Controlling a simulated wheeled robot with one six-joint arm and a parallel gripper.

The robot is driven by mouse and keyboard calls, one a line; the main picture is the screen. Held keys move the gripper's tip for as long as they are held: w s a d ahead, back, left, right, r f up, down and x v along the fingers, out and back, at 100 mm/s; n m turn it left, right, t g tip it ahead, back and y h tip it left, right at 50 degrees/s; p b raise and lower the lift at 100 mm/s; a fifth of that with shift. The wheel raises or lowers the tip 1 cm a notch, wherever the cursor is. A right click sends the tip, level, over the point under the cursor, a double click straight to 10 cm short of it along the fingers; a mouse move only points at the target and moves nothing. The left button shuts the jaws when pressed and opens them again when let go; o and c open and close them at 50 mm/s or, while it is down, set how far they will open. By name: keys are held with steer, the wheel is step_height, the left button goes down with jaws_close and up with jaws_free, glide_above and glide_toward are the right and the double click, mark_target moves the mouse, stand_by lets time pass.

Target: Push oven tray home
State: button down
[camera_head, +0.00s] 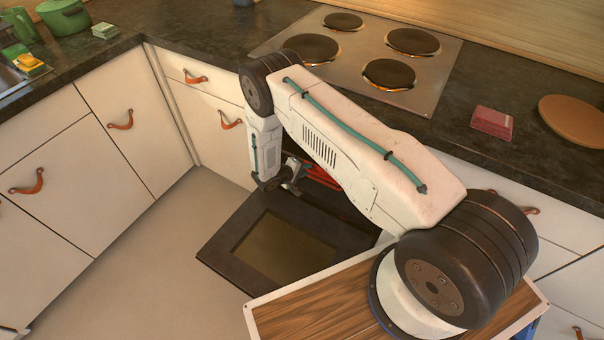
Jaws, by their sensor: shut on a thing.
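The oven door (283,243) hangs open and down below the hob, with a dark frame and a brownish glass panel. My gripper (296,187) is at the oven opening, just above the door. It is shut on what appears to be the front of the oven tray, but the grip is small and dark in this view. Red parts (322,175) show inside the opening beside my gripper; I cannot tell whether they belong to the tray or to the oven inside. My arm hides most of the opening and the right part of the tray's place.
A hob (440,72) with round dark plates lies in the dark worktop (195,38) above. Cream drawers with leather pulls (30,182) stand at left. A red block (491,123) and a round brown board (575,121) lie at right. The floor (150,250) left of the door is clear.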

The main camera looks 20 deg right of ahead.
steer(key=shift+w+d, duration=0.6)
steer(key=shift+d, duration=0.2)
steer(key=shift+w+d, duration=0.55)
steer(key=shift+d, duration=0.25)
steer(key=c, duration=1.1)
jaws_free()
steer(key=shift+c, duration=0.2)
steer(key=v, duration=0.7)
steer(key=shift+a+r, duration=0.2)
steer(key=shift+a, duration=0.15)
steer(key=shift+s, duration=0.15)
